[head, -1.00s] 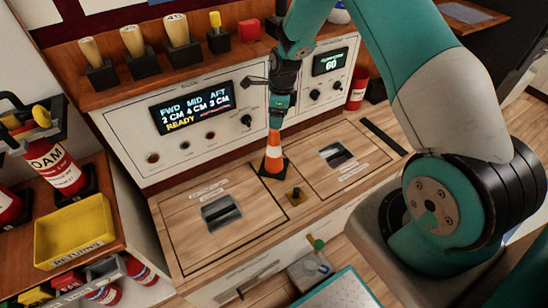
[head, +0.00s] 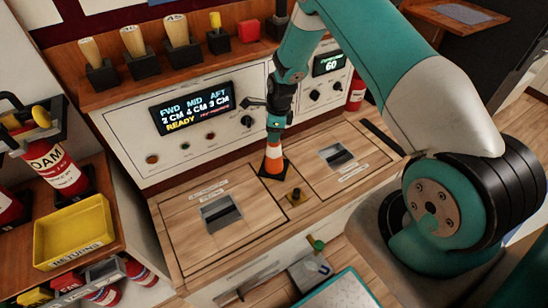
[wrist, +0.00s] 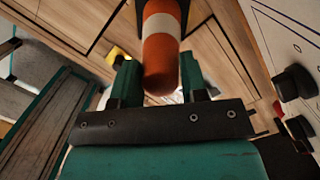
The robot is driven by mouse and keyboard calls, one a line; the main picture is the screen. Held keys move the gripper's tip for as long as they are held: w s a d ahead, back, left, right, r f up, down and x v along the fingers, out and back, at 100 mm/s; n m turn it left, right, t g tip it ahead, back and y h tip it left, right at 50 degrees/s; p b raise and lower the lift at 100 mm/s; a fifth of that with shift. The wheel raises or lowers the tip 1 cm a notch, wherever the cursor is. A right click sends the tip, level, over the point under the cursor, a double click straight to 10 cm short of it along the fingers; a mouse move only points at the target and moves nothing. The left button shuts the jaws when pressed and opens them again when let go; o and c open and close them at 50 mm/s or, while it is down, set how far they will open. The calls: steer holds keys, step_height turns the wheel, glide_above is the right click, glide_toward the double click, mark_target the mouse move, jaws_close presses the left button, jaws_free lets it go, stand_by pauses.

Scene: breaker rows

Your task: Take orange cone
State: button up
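The orange cone (head: 272,163), with a white band and a dark square base, stands upright on the wooden counter between the two hatch panels. My gripper (head: 277,128) points down over it in the head view and covers its top. In the wrist view the cone (wrist: 160,52) reaches up between the two teal fingers of my gripper (wrist: 159,84). The fingers are apart, one on each side of the cone, very close to it. I see no clear grip. The base still rests on the counter.
A shelf above holds wooden-handled levers (head: 133,53). A yellow returns tray (head: 73,232) and red extinguishers (head: 56,166) are at the left.

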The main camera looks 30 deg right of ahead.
jaws_close()
steer(key=shift+r, duration=0.15)
